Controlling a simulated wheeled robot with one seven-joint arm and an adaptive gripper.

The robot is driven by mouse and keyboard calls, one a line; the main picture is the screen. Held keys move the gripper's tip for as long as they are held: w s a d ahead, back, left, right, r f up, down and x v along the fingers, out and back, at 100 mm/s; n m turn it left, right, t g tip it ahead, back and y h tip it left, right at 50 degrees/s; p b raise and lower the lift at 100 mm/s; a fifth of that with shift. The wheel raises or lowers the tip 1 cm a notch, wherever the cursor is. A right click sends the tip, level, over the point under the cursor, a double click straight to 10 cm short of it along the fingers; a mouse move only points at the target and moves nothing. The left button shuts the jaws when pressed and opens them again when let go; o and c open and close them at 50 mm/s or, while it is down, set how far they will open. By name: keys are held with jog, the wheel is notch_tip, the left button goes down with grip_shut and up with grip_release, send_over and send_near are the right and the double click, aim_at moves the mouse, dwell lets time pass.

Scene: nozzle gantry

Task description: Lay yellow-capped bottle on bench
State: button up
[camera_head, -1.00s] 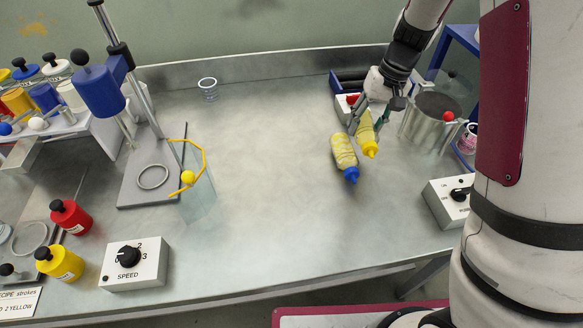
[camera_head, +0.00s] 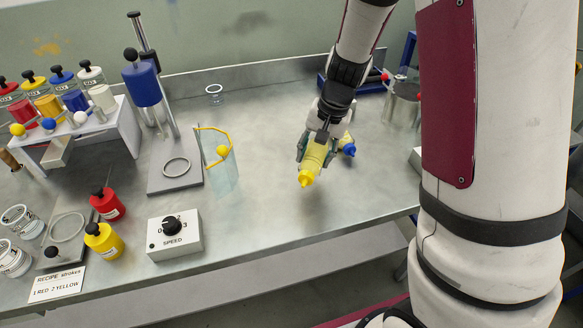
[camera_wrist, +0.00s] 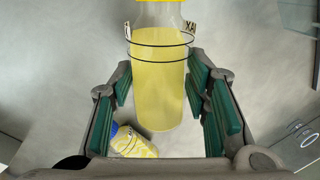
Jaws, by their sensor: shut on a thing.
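The yellow-capped bottle (camera_head: 312,160) is in my gripper (camera_head: 316,148), over the right-hand part of the bench (camera_head: 265,130). Its yellow cap tilts down toward the front of the bench. In the wrist view the yellow body of the bottle (camera_wrist: 158,85) lies between the green finger pads of my gripper (camera_wrist: 163,100). I cannot tell whether the bottle touches the bench. A blue-capped bottle (camera_head: 348,148) lies on the bench just behind and to the right, partly hidden by my gripper. It also shows low in the wrist view (camera_wrist: 132,144).
A stand with a blue cylinder (camera_head: 142,86) and a clear guard with a yellow rim (camera_head: 220,172) stand to the left. A speed box (camera_head: 174,234) sits at the front. A metal pot (camera_head: 402,103) is at the back right. The bench middle is clear.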

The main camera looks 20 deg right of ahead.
jog(key=s+m, duration=0.2)
jog(key=m, duration=0.1)
jog(key=s+d+m+h, duration=0.1)
jog(key=s+m, duration=0.2)
jog(key=s+m+t, duration=0.1)
jog(key=s+m, duration=0.1)
jog(key=m, duration=0.1)
jog(key=shift+s+d+f, duration=0.15)
jog(key=shift+s+d, duration=0.05)
jog(key=shift+d, duration=0.1)
jog(key=shift+s+d+m+h, duration=0.15)
jog(key=shift+s+m+h, duration=0.35)
jog(key=shift+m, duration=0.4)
jog(key=w+a, duration=0.1)
jog(key=w, duration=0.3)
jog(key=w+a+f, duration=0.1)
jog(key=w+a, duration=0.1)
jog(key=w, duration=0.3)
jog(key=w+a, duration=0.2)
jog(key=w, duration=0.3)
jog(key=shift+w+a+f, duration=0.25)
jog(key=shift+f, duration=1.8)
jog(key=shift+f, duration=0.15)
jog(key=o, duration=1.2)
